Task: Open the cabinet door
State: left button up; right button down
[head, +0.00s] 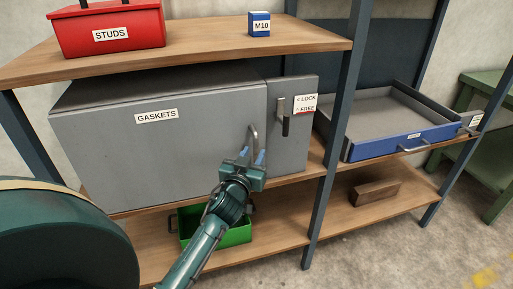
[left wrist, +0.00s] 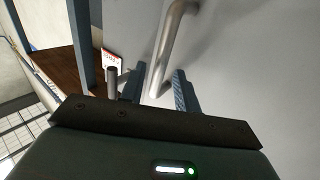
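The grey cabinet (head: 90,150) stands on the middle shelf, its door labelled GASKETS (head: 156,115) and shut. A bent metal bar handle (head: 253,136) sits near the door's right edge; it also shows in the left wrist view (left wrist: 171,45). Right of the door, a latch lever with a dark grip (head: 285,126) hangs down beside a LOCK/FREE label (head: 305,103). My left gripper (head: 252,157) is at the handle's lower part. In the left wrist view its fingers (left wrist: 161,88) are apart, with the bar between them; contact cannot be told. My right gripper is out of view.
A red STUDS bin (head: 108,34) and a blue M10 box (head: 259,24) stand on the top shelf. A blue-fronted drawer tray (head: 403,143) is at right. A green bin (head: 236,237) and a brown block (head: 375,192) are below. A post (head: 337,130) stands right of the cabinet.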

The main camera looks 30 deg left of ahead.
aim_at(255, 151)
pick_arm(q)
jog(key=shift+x, duration=1.65)
grip_shut()
